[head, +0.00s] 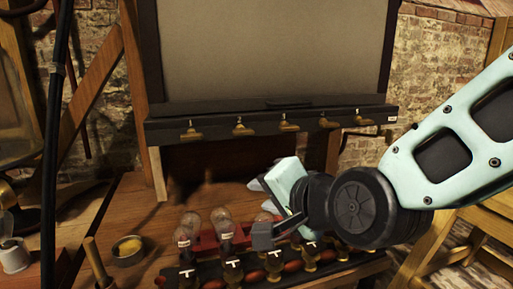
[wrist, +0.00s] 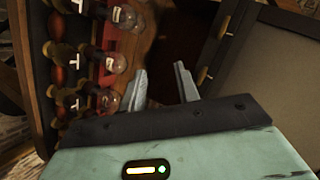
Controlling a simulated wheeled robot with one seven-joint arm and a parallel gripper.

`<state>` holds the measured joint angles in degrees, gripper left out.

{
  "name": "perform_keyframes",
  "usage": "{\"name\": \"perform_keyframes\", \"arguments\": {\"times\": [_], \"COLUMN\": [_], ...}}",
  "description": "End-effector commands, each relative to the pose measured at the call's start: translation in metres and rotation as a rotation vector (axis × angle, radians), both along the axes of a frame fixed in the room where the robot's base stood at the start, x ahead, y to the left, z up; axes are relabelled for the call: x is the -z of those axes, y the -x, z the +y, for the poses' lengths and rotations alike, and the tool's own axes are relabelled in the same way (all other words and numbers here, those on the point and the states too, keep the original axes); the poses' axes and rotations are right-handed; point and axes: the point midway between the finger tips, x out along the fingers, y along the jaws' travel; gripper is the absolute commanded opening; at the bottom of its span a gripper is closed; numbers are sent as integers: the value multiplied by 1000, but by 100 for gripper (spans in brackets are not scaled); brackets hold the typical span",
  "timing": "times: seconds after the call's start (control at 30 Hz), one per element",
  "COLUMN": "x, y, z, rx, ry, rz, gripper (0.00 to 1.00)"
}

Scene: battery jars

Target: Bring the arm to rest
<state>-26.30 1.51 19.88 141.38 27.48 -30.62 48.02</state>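My gripper (head: 262,195) hangs above the back of the wooden bench, at the end of my pale green arm, in the head view. In the wrist view its two grey fingers (wrist: 160,70) stand apart with nothing between them. Several glass jars (head: 222,220) with dark bases stand in a red rack (head: 205,242) below and left of the gripper. They also show at the left of the wrist view (wrist: 118,62), close to the left finger but apparently not held. My wrist hides part of the row.
A dark-framed grey panel (head: 270,50) stands behind the bench, with a ledge of several brass hooks (head: 240,129). A front row of knobs with white T-shaped tops (head: 232,262) lies before the jars. A small brass dish (head: 128,248) sits left. A wooden chair (head: 470,235) stands right.

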Motion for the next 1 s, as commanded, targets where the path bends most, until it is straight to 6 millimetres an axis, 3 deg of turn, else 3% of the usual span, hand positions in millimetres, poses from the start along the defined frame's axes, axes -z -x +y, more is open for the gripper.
{"name": "perform_keyframes", "arguments": {"times": [0.17,0.3,0.5,0.7,1.0], "x": [22,36,38,37,37], "y": [60,111,165,185,185], "z": [-14,-45,-95,-117,-117], "rx": [-348,-648,-993,-1128,-1128], "ry": [421,717,993,1082,1082], "rz": [138,241,367,420,420], "gripper": [32,32,32,32,32]}}
